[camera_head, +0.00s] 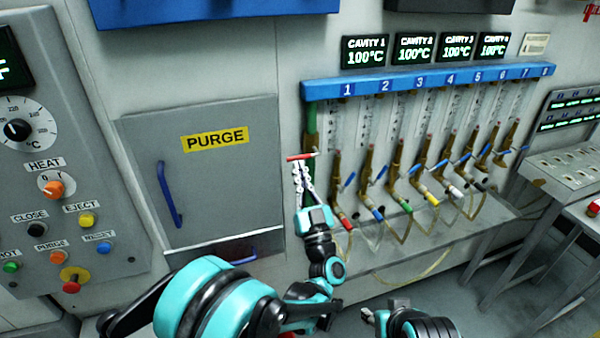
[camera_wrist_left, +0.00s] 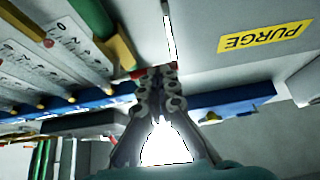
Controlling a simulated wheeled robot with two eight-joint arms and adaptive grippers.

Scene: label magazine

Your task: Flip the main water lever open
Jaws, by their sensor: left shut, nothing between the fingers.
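The main water lever (camera_head: 298,157) is a small red handle. It lies about level, pointing left from the brass valve on the green pipe (camera_head: 311,170) at the manifold's left end. My left gripper (camera_head: 299,166) is shut and empty, its fingertips just below the red handle. I cannot tell whether they touch it. In the left wrist view the shut fingertips (camera_wrist_left: 157,74) meet in the middle, and only a bit of red (camera_wrist_left: 140,76) shows beside them. My right gripper (camera_head: 368,315) shows only partly at the bottom, low and away from the lever; its jaws are unclear.
The blue manifold (camera_head: 430,82) carries several flow tubes with blue-handled valves and hoses to the right. A grey PURGE cabinet (camera_head: 200,210) with a blue handle (camera_head: 168,194) stands left. A control panel (camera_head: 70,130) is at far left, a bench (camera_head: 560,165) at right.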

